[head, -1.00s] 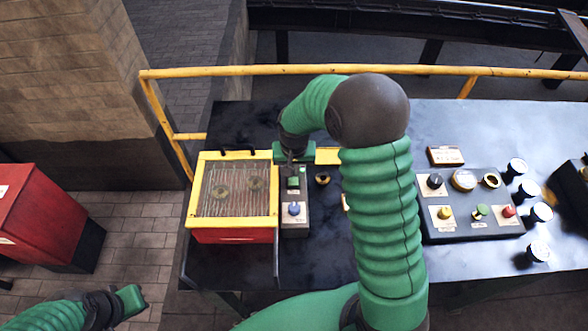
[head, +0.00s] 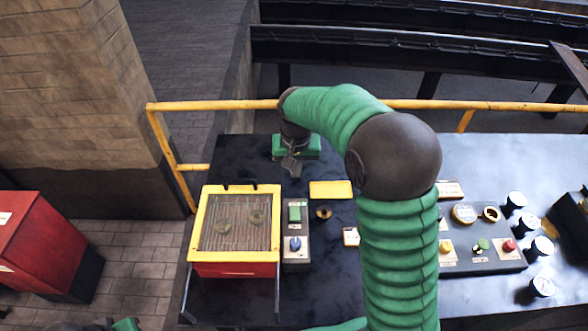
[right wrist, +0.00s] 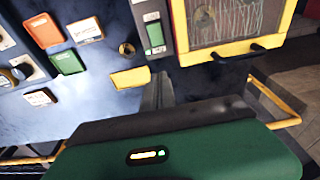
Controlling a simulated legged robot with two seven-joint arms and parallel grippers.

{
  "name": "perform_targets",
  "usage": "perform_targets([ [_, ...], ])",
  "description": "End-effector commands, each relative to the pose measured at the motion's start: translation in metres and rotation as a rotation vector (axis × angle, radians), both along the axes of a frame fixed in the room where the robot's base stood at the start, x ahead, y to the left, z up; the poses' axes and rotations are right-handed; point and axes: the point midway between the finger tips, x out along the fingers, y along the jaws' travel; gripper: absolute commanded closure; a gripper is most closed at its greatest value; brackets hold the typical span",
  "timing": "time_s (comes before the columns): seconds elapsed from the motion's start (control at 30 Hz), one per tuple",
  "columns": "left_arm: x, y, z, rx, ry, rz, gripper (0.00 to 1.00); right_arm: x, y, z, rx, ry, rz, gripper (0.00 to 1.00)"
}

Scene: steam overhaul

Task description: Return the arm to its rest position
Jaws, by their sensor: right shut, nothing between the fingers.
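My right arm reaches over the black table (head: 330,265) from the lower right of the head view. Its right gripper (head: 291,172) is shut and empty, pointing down above the far part of the table, behind the small switch box (head: 296,250) with a green and a blue button. In the right wrist view the shut fingers (right wrist: 158,92) show close together, with nothing between them, near the yellow plate (right wrist: 130,77). My left gripper (head: 125,325) barely shows at the bottom left edge, and its jaws cannot be made out.
A yellow-framed red box with a mesh top (head: 236,230) stands left of the switch box. A yellow rail (head: 210,106) runs behind the table. A control panel (head: 475,262) and several gauges are at the right. A red cabinet (head: 40,245) stands at the left.

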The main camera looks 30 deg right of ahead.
Motion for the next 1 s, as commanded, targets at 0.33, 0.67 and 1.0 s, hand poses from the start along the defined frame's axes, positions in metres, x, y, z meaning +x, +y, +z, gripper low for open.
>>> perform_targets([
  [0.33,0.000,0.000,-0.002,0.000,0.000,0.000,1.00,-0.030,0.033,-0.014,0.001,-0.011,0.123,1.00],
  [0.67,0.000,0.000,-0.006,0.000,0.000,0.000,1.00,-0.159,0.114,-0.066,-0.019,-0.068,0.528,1.00],
  [1.0,0.000,0.000,-0.006,0.000,0.000,0.000,1.00,-0.167,0.117,-0.070,-0.020,-0.069,0.551,1.00],
])
